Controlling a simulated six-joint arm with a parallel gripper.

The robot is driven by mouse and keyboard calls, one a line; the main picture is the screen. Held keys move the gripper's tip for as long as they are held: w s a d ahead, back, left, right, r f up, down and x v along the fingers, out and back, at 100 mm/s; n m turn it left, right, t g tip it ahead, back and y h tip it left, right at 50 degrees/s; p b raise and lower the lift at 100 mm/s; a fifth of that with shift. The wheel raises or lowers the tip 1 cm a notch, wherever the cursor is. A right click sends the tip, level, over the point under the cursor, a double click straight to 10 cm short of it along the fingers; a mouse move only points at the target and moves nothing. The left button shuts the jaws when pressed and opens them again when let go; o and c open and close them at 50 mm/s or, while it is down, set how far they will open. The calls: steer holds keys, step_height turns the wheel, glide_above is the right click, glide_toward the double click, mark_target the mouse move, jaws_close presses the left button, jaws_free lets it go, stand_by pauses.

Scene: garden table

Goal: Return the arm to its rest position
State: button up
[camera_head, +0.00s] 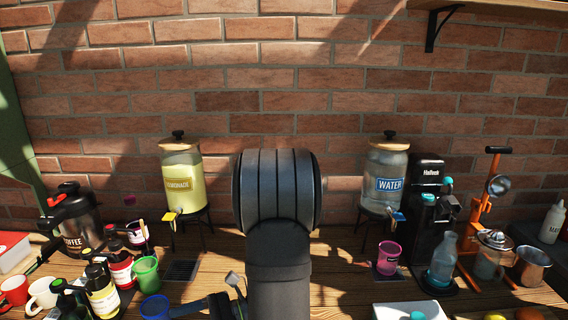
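My arm (278,215) rises in the middle of the camera_head view, with a thick dark joint at the top and a link running down out of the frame. Dark parts that look like my gripper (195,308) show low, left of the link at the bottom edge. They reach toward a blue cup (155,308). I cannot tell whether they touch it or whether the fingers are open or shut.
Lemonade (182,180) and water (387,175) dispensers stand on either side of my arm. A coffee flask (78,230), bottles, mugs and a green cup (147,274) crowd the left. A pink cup (388,258), black machine (428,200) and orange press (483,225) stand right.

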steer(key=s+d+n+g+h, duration=0.2)
steer(key=s, duration=0.1)
steer(key=s+d+f+n+g+h, duration=0.1)
steer(key=s+d+n+g+h, duration=0.1)
steer(key=s+g, duration=0.1)
steer(key=s+d+n+g+h, duration=0.2)
steer(key=s+g, duration=0.1)
steer(key=shift+s+f, duration=0.2)
steer(key=shift+s, duration=0.05)
steer(key=shift+s+d+n+g+h, duration=0.3)
steer(key=shift+s+d+n+h, duration=0.2)
steer(key=shift+d+n+h, duration=0.15)
